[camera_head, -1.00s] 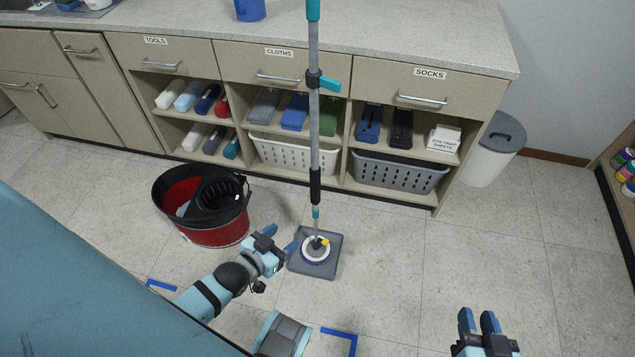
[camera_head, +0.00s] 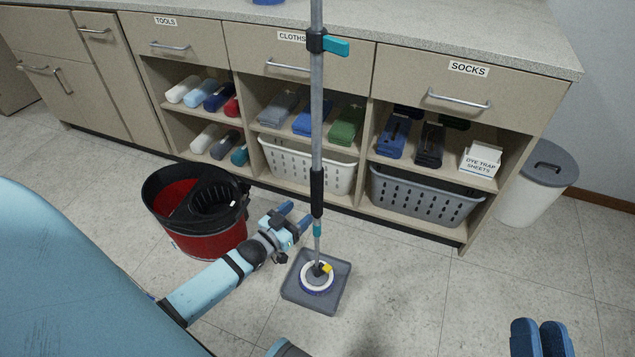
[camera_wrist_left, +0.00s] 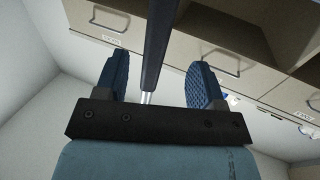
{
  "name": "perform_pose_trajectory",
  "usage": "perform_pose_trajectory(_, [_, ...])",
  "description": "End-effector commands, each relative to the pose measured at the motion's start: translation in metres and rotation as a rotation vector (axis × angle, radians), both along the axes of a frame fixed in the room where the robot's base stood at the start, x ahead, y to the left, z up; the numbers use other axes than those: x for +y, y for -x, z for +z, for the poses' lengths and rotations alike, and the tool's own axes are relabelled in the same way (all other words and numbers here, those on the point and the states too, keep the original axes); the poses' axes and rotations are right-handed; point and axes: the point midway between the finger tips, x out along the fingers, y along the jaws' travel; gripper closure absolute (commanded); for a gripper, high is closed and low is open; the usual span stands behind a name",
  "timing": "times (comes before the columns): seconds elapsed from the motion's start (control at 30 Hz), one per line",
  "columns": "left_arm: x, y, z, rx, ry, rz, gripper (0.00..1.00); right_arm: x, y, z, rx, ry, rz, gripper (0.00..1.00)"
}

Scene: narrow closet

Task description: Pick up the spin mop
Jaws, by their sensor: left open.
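The spin mop (camera_head: 317,140) stands upright, a grey pole with a black lower grip and teal parts. Its round head (camera_head: 317,278) rests on a square grey tray (camera_head: 296,292) on the floor. My right gripper (camera_head: 541,338) is at the bottom right, away from the mop, partly cut off.
A red and black bucket (camera_head: 205,240) stands close left of my left gripper. Behind the mop is a cabinet (camera_head: 415,60) with labelled drawers, folded cloths, a white basket (camera_head: 310,170) and a grey basket (camera_head: 422,198). A lidded bin (camera_head: 535,190) stands at right. Floor right of the mop is clear.

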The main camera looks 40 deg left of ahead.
Motion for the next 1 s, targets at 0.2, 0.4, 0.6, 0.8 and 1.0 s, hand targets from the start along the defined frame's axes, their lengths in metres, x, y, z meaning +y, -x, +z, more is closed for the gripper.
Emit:
perform_pose_trajectory(0.2, [-0.003,-0.028,-0.001,0.001,-0.001,0.0,0.37,0.002,0.0,-0.004,0.003,-0.004,0.012,0.66])
perform_pose_trajectory(0.4, [-0.006,-0.045,0.001,-0.002,-0.001,0.0,0.37,0.003,-0.001,-0.016,0.029,0.007,0.02,0.66])
perform_pose_trajectory(0.6, [-0.009,-0.074,0.005,0.0,-0.001,0.0,0.37,0.004,-0.003,-0.034,0.084,0.036,0.036,0.66])
perform_pose_trajectory(0.8, [-0.01,-0.082,0.007,0.002,-0.001,0.0,0.37,0.005,-0.003,-0.037,0.1,0.043,0.041,0.66])
perform_pose_trajectory(1.0, [-0.01,-0.081,0.007,0.002,-0.001,0.0,0.51,0.005,-0.003,-0.036,0.098,0.044,0.04,0.66])
